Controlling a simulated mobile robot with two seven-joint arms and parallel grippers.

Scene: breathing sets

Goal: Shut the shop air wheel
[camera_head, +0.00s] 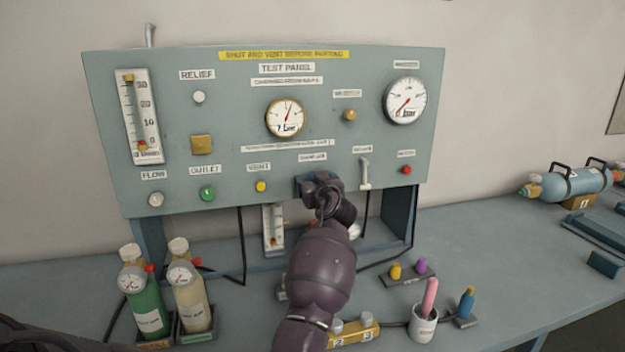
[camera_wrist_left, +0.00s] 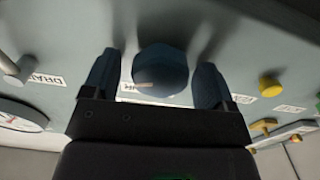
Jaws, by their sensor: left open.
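The shop air wheel shows in the left wrist view as a round blue knob (camera_wrist_left: 162,70) with a tan mark on its face. My left gripper (camera_wrist_left: 154,84) is open, one finger on each side of the wheel, with a narrow gap visible on both sides. In the head view my left gripper (camera_head: 313,184) is at the lower middle of the grey test panel (camera_head: 230,120), just under a small label. There my wrist hides most or all of the wheel. The round gauge (camera_head: 286,118) above has its needle up and slightly right. My right gripper is not in view.
Beside the wheel are a yellow vent knob (camera_head: 261,186) and a white lever (camera_head: 365,172). Green (camera_head: 147,310) and cream (camera_head: 190,300) bottles with gauges stand front left. A white cup (camera_head: 423,324) and small coloured plugs stand front right. A blue cylinder (camera_head: 575,182) lies far right.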

